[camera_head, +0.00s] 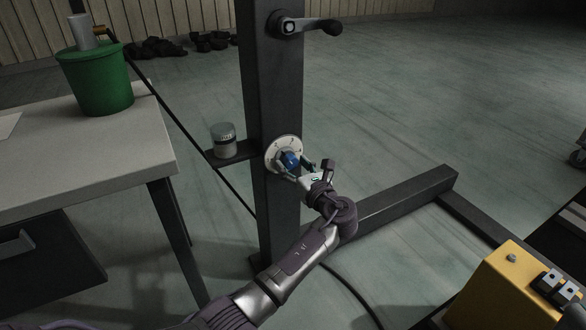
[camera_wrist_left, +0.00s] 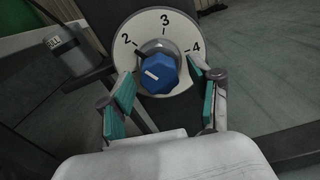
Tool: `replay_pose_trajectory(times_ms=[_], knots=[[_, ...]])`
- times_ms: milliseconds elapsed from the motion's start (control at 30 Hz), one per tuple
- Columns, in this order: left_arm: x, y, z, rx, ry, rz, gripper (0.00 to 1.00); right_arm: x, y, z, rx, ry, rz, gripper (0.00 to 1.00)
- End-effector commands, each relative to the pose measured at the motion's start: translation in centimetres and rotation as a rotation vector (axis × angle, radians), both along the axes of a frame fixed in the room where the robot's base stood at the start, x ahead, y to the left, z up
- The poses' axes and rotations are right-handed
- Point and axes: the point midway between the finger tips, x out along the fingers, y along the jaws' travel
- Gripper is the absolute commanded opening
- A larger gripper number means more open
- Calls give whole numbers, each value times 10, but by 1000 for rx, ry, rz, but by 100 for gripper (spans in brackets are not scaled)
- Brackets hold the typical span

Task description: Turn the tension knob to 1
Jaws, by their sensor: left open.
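The blue tension knob (camera_head: 290,160) sits on a round white dial plate (camera_head: 271,149) fixed to the dark upright post. In the left wrist view, the knob (camera_wrist_left: 158,75) has a short white line on its face, and a dark stub at its collar points up-left, toward the 2. The dial (camera_wrist_left: 178,26) shows 2, 3 and 4; the 1 is not visible there. My left gripper (camera_head: 299,166) is open, with its teal-padded fingers on either side of the knob. In the wrist view the gripper (camera_wrist_left: 160,78) shows gaps beside the knob; contact is unclear. My right gripper is not in view.
A grey canister (camera_head: 224,142) stands on a small shelf left of the dial. A black crank handle (camera_head: 312,27) is higher on the post (camera_head: 271,85). A table (camera_head: 50,170) with a green bucket (camera_head: 96,80) is at left. A yellow box (camera_head: 510,290) is at lower right.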

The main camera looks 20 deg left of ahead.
Motion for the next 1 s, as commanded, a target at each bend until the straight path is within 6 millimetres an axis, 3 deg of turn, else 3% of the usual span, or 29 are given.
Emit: replay_pose_trajectory(times_ms=[300,667,1000], knots=[[2,2,0,0,0,0,63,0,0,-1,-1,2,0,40],[2,2,0,0,0,0,3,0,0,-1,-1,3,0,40],[1,2,1,-30,-37,0,3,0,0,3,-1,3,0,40]])
